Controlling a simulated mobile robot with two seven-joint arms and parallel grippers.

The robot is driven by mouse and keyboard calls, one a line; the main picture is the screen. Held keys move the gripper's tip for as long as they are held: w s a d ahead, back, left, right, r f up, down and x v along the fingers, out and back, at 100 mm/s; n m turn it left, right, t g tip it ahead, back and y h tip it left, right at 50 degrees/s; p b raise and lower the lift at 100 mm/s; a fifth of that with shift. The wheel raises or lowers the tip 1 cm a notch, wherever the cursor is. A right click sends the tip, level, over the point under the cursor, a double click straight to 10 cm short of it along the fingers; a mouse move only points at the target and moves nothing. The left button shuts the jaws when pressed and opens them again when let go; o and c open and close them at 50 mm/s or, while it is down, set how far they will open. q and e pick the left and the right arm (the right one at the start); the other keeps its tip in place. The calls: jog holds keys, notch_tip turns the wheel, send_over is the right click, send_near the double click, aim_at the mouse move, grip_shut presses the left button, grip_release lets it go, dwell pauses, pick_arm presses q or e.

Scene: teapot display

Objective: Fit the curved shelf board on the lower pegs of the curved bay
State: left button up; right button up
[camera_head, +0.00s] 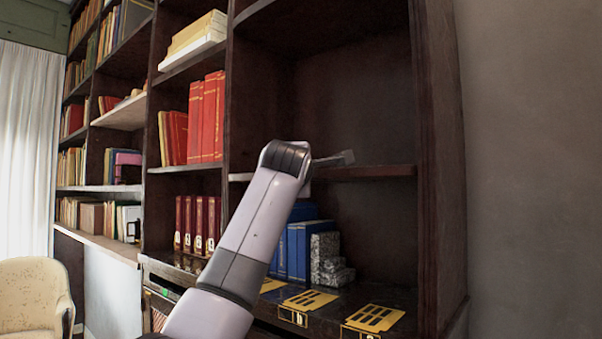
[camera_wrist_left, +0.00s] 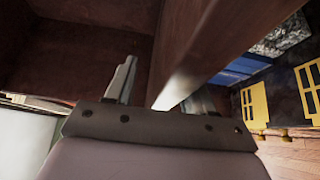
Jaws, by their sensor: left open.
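The shelf board (camera_head: 375,171) spans the dark right-hand bay (camera_head: 340,105) at mid height, roughly level. Its curve and the pegs cannot be made out. My left gripper (camera_head: 340,159) is at the board's front edge, with its wrist partly hiding the board's left part. In the left wrist view, the open fingers (camera_wrist_left: 163,85) stand on either side of the board (camera_wrist_left: 208,48). One finger is clear of it on the left; the other is partly hidden behind it. Whether either finger touches the board is unclear. My right gripper is not in view.
Below the board stand blue books (camera_head: 292,250) and grey speckled blocks (camera_head: 326,259). Yellow slotted plates (camera_head: 375,317) lie on the lower ledge. Red books (camera_head: 207,117) fill the neighbouring bay. A thick upright (camera_head: 437,150) bounds the bay on the right. Space above the board is empty.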

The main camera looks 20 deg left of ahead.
aim_at(331, 177)
pick_arm(q)
jog(key=s+d+b, duration=0.1)
jog(key=s+b, duration=0.2)
jog(key=s, duration=0.4)
jog(key=shift+r+b, duration=0.3)
jog(key=shift+b, duration=0.1)
jog(key=shift+d, duration=0.1)
